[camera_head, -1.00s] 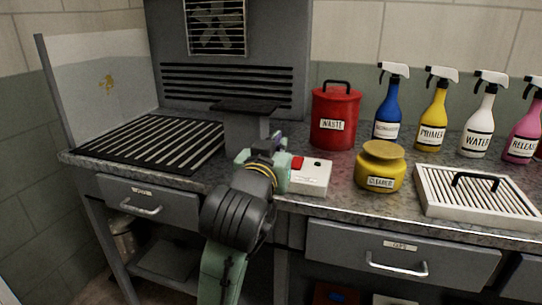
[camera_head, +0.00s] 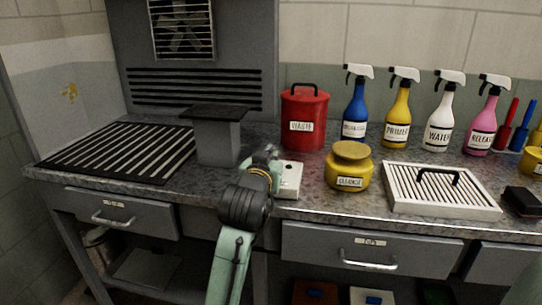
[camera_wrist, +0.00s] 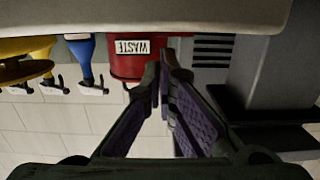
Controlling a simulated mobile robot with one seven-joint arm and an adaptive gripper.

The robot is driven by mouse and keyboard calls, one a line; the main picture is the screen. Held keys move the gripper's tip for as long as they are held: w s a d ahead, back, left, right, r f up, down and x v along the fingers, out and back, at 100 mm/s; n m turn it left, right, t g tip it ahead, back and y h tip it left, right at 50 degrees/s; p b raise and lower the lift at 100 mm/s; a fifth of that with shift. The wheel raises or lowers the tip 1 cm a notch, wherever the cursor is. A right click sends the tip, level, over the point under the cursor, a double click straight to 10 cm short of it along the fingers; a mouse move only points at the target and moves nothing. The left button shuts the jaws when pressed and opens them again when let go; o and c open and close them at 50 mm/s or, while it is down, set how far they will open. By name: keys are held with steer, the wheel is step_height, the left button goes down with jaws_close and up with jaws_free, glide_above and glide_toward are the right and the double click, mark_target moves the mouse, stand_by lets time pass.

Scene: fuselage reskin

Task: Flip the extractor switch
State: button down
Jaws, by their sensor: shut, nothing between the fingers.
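The white switch box (camera_head: 290,180) sits on the bench, left of the yellow cleaner jar. A small dark spot shows on its top; its red switch is not visible, with my gripper over the box's left part. My gripper (camera_head: 270,155) is at the box's left side, and I cannot tell whether it touches it. In the wrist view, which is upside down, my fingers (camera_wrist: 163,72) are together and empty. A pale surface, probably the box (camera_wrist: 150,14), fills the top edge close by.
The red waste can (camera_head: 304,121) stands behind the box, also seen in the wrist view (camera_wrist: 133,62). The yellow jar (camera_head: 348,170) is close on the right. A grey pedestal (camera_head: 217,138) and slotted grate (camera_head: 120,152) are left. Spray bottles (camera_head: 397,112) line the back.

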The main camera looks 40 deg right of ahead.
steer(key=shift+f, duration=0.2)
steer(key=shift+w+d+f, duration=0.15)
steer(key=shift+d+f, duration=0.05)
steer(key=shift+f, duration=0.1)
steer(key=shift+w+d+r+p, duration=0.15)
steer(key=shift+r+p, duration=0.05)
steer(key=shift+p, duration=0.4)
steer(key=shift+d+f, duration=0.1)
steer(key=shift+f, duration=0.05)
steer(key=shift+w, duration=0.1)
steer(key=r+p, duration=0.4)
steer(key=shift+w+d+r, duration=0.2)
steer(key=shift+w+r, duration=0.05)
steer(key=shift+r, duration=0.15)
steer(key=r+b+v, duration=0.1)
steer(key=b+v, duration=0.1)
steer(key=v, duration=0.7)
steer(key=shift+s+a+r+b, duration=0.2)
steer(key=shift+r+b, duration=0.1)
steer(key=shift+r, duration=0.15)
